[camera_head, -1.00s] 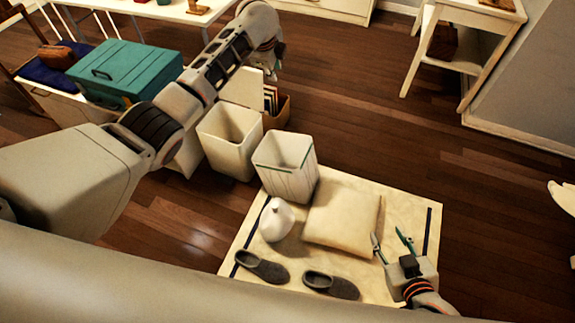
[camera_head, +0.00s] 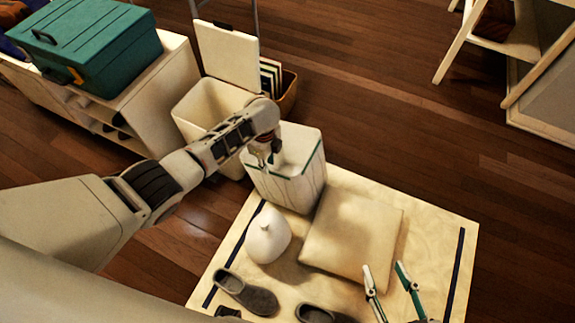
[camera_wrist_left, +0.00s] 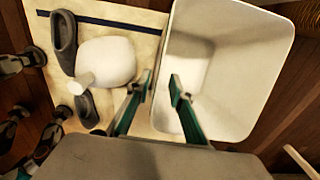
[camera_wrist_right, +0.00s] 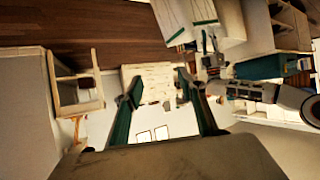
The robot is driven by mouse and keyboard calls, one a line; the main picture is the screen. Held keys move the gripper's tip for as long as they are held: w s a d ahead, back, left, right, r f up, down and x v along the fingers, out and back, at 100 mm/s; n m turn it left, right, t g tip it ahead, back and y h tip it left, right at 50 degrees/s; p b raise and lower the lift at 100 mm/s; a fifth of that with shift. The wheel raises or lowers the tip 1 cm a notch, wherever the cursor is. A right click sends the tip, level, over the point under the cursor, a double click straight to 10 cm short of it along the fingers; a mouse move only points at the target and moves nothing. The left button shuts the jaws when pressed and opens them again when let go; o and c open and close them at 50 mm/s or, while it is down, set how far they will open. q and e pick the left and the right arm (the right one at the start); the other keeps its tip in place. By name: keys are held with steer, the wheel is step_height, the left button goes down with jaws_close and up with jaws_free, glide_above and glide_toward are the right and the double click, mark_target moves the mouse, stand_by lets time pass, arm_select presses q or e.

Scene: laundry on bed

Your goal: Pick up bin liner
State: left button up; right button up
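The bin liner shows as a pale liner with a green band at the rim of a white bin (camera_head: 296,185), which stands at the far left corner of the mat. My left gripper (camera_head: 268,158) is at the bin's rim. In the left wrist view its fingers (camera_wrist_left: 162,88) are apart, one over the bin's opening and one outside the wall (camera_wrist_left: 222,65). I cannot tell whether they touch the liner. My right gripper (camera_head: 388,285) is open and empty over the near right of the mat; its fingers also show apart in the right wrist view (camera_wrist_right: 158,92).
Another white bin (camera_head: 190,110) with a raised lid (camera_head: 228,52) stands behind to the left. A teal box (camera_head: 95,48) sits on a low white shelf.

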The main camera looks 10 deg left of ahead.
arm_select(q)
step_height(320, 180, down, 7)
steer(key=b, duration=0.3)
steer(key=shift+b, duration=0.4)
steer(key=shift+d+f, duration=0.1)
steer(key=shift+d, duration=0.05)
jaws_close()
arm_select(e)
steer(key=a+m, duration=0.1)
steer(key=a, duration=0.1)
steer(key=a+r+m+y, duration=0.1)
steer(key=shift+w+a+r+t, duration=0.1)
steer(key=shift+w+a+t, duration=0.1)
steer(key=shift+a+t, duration=0.15)
